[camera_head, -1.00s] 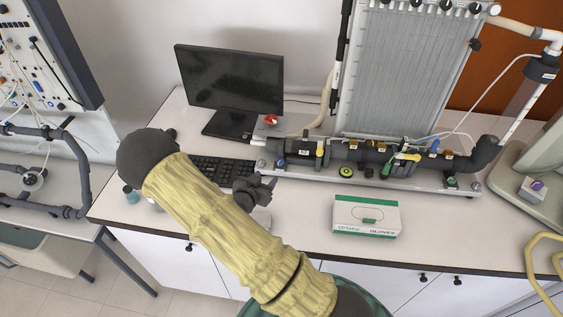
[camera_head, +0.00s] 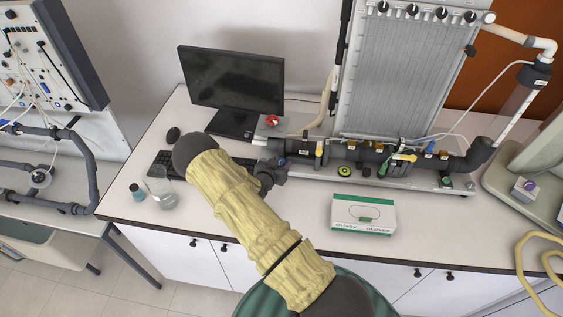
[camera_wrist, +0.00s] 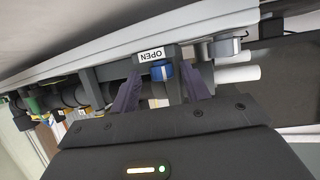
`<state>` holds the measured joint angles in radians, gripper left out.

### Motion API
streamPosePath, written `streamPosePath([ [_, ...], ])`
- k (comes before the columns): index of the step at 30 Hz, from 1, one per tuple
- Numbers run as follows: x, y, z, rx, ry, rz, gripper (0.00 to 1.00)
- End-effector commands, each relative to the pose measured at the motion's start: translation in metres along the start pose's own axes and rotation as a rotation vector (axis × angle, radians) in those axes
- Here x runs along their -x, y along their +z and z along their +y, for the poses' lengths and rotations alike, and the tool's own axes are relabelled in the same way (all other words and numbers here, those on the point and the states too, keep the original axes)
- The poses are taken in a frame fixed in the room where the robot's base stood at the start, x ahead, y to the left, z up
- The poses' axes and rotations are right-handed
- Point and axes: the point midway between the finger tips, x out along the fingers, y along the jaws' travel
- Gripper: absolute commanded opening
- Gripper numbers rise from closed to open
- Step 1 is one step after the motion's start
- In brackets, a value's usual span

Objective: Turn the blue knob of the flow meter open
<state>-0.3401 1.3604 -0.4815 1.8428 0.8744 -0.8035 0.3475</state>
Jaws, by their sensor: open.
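My gripper (camera_wrist: 162,82) is open, with one purple finger on each side of the knob in that view. Whether the fingers touch it I cannot tell. In the head view my gripper (camera_head: 279,162) is at the left end of the flow meter's dark pipe (camera_head: 335,153). There the knob is hidden or too small to make out.
A glove box (camera_head: 363,214) lies on the bench right of my arm. A monitor (camera_head: 232,78) stands behind, with a keyboard (camera_head: 165,160) partly behind my arm. A glass beaker (camera_head: 161,190) stands at the left. The tall manometer panel (camera_head: 405,75) rises behind the pipe.

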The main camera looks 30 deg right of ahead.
Motion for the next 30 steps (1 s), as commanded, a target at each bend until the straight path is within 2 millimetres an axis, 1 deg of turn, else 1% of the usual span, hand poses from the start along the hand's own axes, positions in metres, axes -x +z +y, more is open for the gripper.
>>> streamPosePath([
  [4,0.001,0.001,-0.001,0.001,-0.002,0.000,0.46],
  [5,0.001,0.001,-0.002,0.001,-0.003,0.000,0.42],
  [6,0.001,0.001,-0.002,0.001,-0.003,0.000,0.35],
  [11,0.002,0.001,-0.002,0.001,-0.003,0.000,0.03],
  [12,0.002,0.001,-0.002,0.001,-0.003,0.000,0.02],
  [13,-0.010,-0.004,0.011,-0.001,0.004,0.001,0.02],
  [15,-0.003,-0.002,0.003,0.001,-0.001,0.001,0.02],
  [22,-0.001,-0.001,0.003,-0.001,0.002,0.000,0.02],
  [30,0.004,0.001,-0.004,0.007,-0.013,0.001,0.02],
])
